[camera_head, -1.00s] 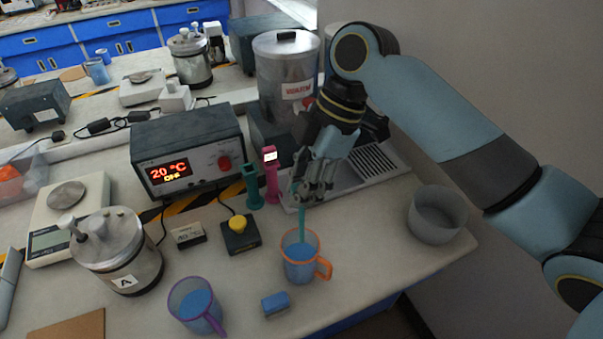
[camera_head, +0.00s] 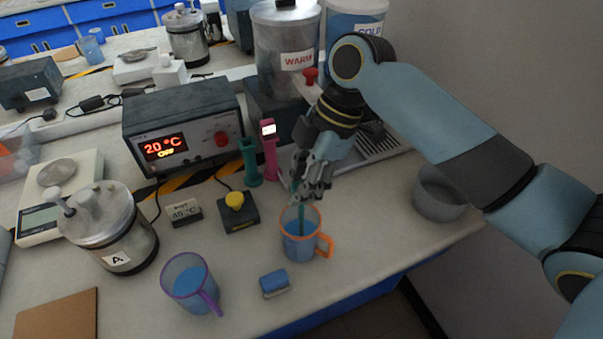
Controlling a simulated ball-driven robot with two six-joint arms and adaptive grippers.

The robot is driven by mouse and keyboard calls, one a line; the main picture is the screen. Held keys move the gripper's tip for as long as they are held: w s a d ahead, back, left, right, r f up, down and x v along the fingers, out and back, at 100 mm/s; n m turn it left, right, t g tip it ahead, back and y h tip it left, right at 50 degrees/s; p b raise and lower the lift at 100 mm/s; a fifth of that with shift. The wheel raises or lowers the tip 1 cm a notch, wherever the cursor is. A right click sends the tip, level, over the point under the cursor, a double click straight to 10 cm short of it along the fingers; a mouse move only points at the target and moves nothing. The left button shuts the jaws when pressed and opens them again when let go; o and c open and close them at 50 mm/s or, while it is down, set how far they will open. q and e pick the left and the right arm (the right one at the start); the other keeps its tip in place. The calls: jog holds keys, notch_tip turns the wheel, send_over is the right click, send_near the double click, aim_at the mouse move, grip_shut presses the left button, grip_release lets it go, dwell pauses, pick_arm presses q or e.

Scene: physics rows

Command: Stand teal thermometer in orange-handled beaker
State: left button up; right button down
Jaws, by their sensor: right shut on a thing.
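The orange-handled beaker (camera_head: 300,246) stands upright on the bench and holds blue liquid. Its orange handle points right. My right gripper (camera_head: 312,190) is just above the beaker's rim, shut on the teal thermometer (camera_head: 301,216). The thermometer is nearly upright, and its lower part is inside the beaker's mouth. The fingers hide part of its upper length, and whether its tip touches the bottom is unclear. My left gripper is out of view.
A purple-handled beaker (camera_head: 190,284) with blue liquid stands front left, and a blue block (camera_head: 274,284) lies in front. Teal (camera_head: 249,163) and pink (camera_head: 270,150) upright holders stand behind the beaker. A grey bowl (camera_head: 438,196) is at right, near the bench edge.

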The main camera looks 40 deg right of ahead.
jog(key=shift+f, duration=0.3)
jog(key=c, duration=1.1)
grip_release()
jog(key=v, duration=1.2)
jog(key=shift+w, duration=0.1)
